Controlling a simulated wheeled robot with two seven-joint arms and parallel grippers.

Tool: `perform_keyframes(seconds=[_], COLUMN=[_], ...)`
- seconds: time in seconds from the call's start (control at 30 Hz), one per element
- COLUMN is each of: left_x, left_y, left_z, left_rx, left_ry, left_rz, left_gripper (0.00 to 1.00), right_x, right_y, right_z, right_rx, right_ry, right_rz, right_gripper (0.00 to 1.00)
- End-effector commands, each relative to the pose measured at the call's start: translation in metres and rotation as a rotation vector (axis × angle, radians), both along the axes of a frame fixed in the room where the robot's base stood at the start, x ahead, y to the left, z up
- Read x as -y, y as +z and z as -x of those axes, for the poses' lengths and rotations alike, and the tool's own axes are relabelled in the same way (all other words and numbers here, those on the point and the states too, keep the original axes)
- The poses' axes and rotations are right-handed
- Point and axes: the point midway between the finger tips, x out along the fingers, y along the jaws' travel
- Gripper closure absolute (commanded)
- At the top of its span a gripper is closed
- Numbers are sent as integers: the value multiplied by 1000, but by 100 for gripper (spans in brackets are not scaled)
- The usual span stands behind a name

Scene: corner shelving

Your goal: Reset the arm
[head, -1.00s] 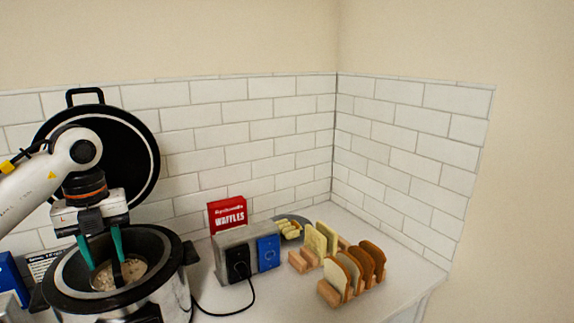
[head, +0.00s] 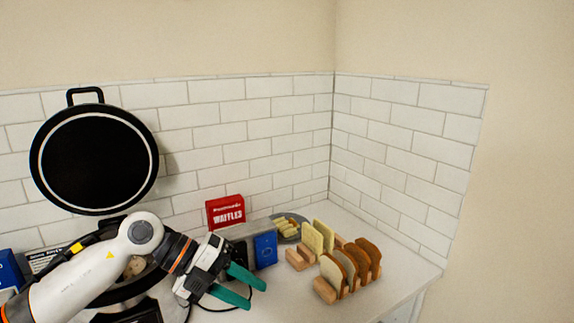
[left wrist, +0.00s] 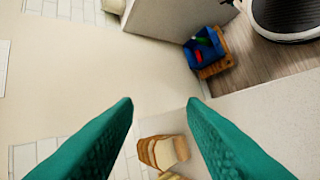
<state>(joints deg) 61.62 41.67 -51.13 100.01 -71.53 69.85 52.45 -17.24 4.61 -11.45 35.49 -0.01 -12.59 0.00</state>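My left gripper (head: 240,287) has two teal fingers, spread apart with nothing between them. It is over the counter, in front of the toaster and to the right of the cooker. In the left wrist view the fingers (left wrist: 165,115) are also apart and empty. My left arm comes in from the left and crosses in front of the cooker (head: 125,290), hiding much of it. The cooker's black lid (head: 95,160) stands open behind. My right gripper is not in view.
A toaster with a blue panel (head: 265,251), a red waffles box (head: 225,211), a plate of food (head: 288,228) and bread slices in wooden racks (head: 348,268) stand on the counter (head: 400,265). A blue bin (left wrist: 205,47) shows in the left wrist view.

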Motion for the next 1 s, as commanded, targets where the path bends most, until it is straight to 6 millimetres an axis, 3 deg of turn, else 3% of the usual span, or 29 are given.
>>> perform_keyframes(seconds=[0.03,0.1,0.2,0.33,0.43,0.57,0.67,0.8,0.9,1.0], left_x=[30,58,75,59,27,-27,-66,-104,-118,-125], left_y=[3,21,48,66,56,4,-59,-146,-192,-222], left_z=[13,23,27,14,-3,-15,-4,42,84,123], left_rx=[-12,-19,-54,-137,-230,-384,-529,-737,-866,-966], left_ry=[-12,19,138,414,705,1149,1507,1921,2120,2248], left_rz=[171,412,731,1070,1250,1343,1295,1091,907,744], left_gripper=[62,62,62,62,62,62,62,62,62,62], right_x=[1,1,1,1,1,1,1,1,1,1], right_y=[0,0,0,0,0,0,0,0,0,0], right_z=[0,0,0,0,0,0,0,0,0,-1], right_rx=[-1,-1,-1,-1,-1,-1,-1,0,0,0], right_ry=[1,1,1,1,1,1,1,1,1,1], right_rz=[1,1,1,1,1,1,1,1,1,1], right_gripper=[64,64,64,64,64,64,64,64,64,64])
